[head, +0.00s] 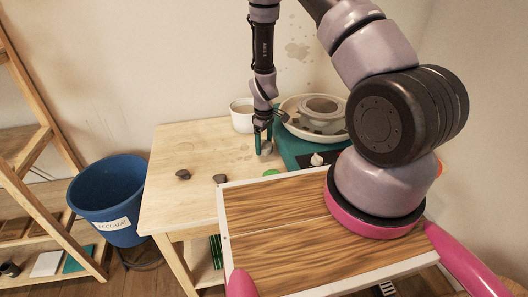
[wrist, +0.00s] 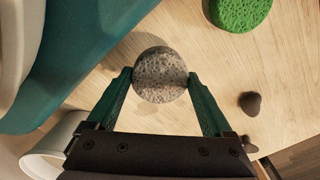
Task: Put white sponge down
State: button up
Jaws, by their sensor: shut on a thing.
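The white sponge (wrist: 158,72) is a round, speckled, greyish-white disc in the wrist view. My gripper (wrist: 160,82) is shut on it, with one teal finger pressed to each side. In the head view, my gripper (head: 264,146) points down over the back right of the wooden table (head: 195,150), and the sponge (head: 266,149) shows as a small pale shape between the fingertips. It is at or close above the tabletop; I cannot tell whether it touches.
A green sponge (wrist: 240,10) and dark lumps (wrist: 250,103) lie on the table. The teal pottery wheel (head: 292,146) stands close on the right, a white pot (head: 242,118) behind. A blue bin (head: 108,200) stands left of the table. The table's left part is mostly clear.

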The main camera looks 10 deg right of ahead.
aim_at(264, 145)
jog(key=shift+f, duration=1.85)
jog(key=shift+f, duration=0.1)
jog(key=o, duration=0.7)
